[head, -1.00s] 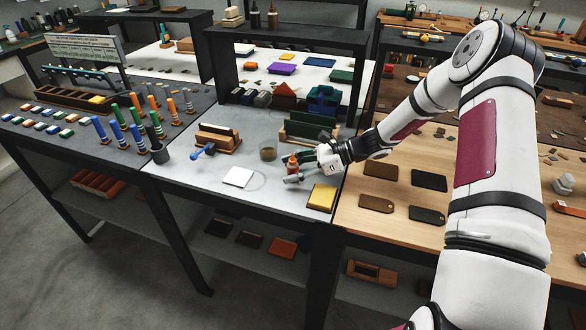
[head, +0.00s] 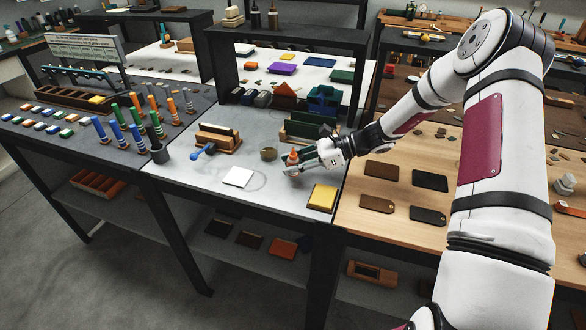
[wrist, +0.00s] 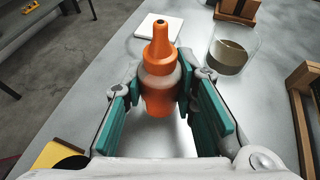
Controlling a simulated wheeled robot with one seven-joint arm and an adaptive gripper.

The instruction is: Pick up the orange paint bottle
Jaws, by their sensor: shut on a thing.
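The orange paint bottle (wrist: 160,80) stands upright between the two teal-padded fingers of my gripper (wrist: 160,105) in the wrist view. The fingers are shut on its body, and its pointed cap faces up. In the head view the bottle (head: 293,156) shows as a small orange shape at the tip of my gripper (head: 295,163), over the grey-white table. I cannot tell clearly how far its base is from the table top.
A glass jar (wrist: 230,52) with brownish contents stands just beyond the bottle. A white square pad (head: 238,177) lies to the left, a yellow block (head: 322,197) near the front right. A wooden holder (head: 219,139) and a green-backed rack (head: 305,129) stand farther back.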

